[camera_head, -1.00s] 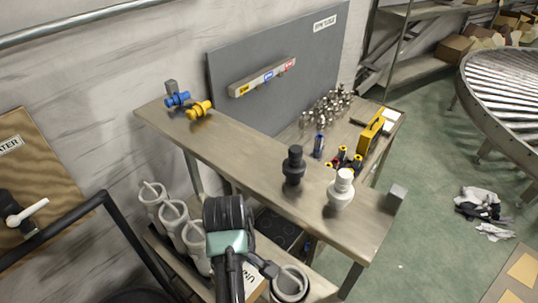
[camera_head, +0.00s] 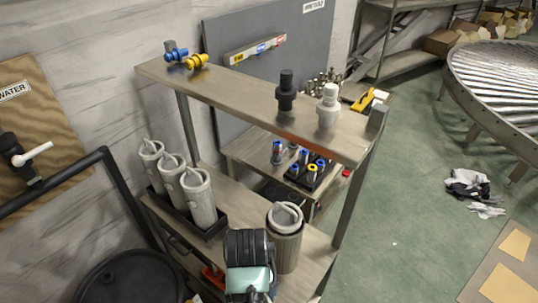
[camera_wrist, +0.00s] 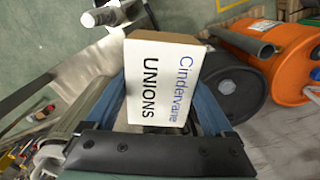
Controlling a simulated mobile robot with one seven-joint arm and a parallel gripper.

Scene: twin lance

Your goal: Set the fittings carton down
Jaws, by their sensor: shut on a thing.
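The fittings carton (camera_wrist: 160,85) is a white and brown box with a label reading "Cindervane UNIONS". In the wrist view it sits between the two blue fingers of my gripper (camera_wrist: 163,82), which is shut on it. The carton's underside and what lies directly below it are hidden. In the head view my wrist is at the bottom centre, in front of the lower shelf (camera_head: 232,250) of the shelving unit, and the carton does not show there.
Three grey canisters (camera_head: 198,198) stand in a black tray at the shelf's left; another canister (camera_head: 286,245) stands near its right. The upper shelf (camera_head: 240,100) carries black, white, blue and yellow fittings. An orange drum (camera_wrist: 270,55) and a black drum (camera_wrist: 238,95) are nearby.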

